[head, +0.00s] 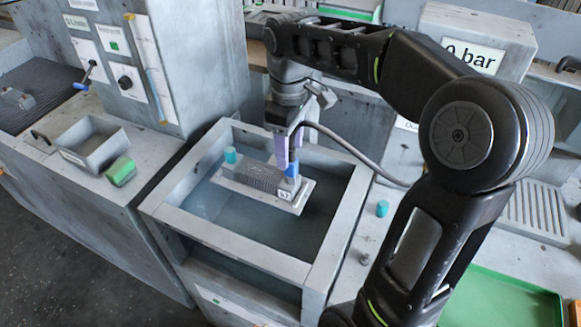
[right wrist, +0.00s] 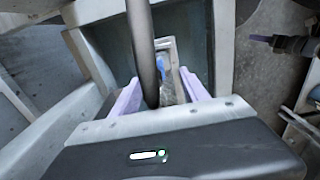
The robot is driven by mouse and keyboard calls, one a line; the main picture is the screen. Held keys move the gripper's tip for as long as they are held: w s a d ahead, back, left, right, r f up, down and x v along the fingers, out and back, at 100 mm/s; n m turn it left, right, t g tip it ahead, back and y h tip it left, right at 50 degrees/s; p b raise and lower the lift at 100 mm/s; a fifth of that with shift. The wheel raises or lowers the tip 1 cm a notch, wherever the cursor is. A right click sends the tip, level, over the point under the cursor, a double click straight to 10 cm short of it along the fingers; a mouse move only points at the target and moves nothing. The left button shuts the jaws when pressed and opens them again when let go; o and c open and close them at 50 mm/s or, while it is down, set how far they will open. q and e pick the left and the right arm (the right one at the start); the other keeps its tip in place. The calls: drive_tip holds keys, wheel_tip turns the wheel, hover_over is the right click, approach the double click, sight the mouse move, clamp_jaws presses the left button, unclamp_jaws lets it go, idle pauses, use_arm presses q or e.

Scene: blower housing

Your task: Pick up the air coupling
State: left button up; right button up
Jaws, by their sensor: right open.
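A blue piece (head: 291,170), which looks like the air coupling, stands upright on the end of a grey finned block on a light plate (head: 293,205). A small label on the block reads "b2". A dark hose (head: 345,146) runs near the blue piece and curves off to the right. My right gripper (head: 288,160) points down with its purple fingers open around or just above the blue piece; contact cannot be told. In the right wrist view, the blue piece (right wrist: 161,67) shows between the open fingers, partly hidden by the hose (right wrist: 144,50). My left gripper is not in view.
The plate lies across a grey open tank (head: 330,245) with raised walls. A small grey bin (head: 93,147) and a green block (head: 121,170) are at left. A green tray (head: 500,300) lies bottom right.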

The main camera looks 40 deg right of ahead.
sight(291, 160)
drive_tip(key=shift+f, duration=0.75)
drive_tip(key=shift+w+d+f+p, duration=0.15)
drive_tip(key=shift+f+p, duration=0.25)
drive_tip(key=shift+f, duration=0.9)
drive_tip(key=shift+s+d+f+p, duration=0.1)
drive_tip(key=shift+f+p, duration=0.25)
drive_tip(key=shift+f, duration=0.95)
clamp_jaws()
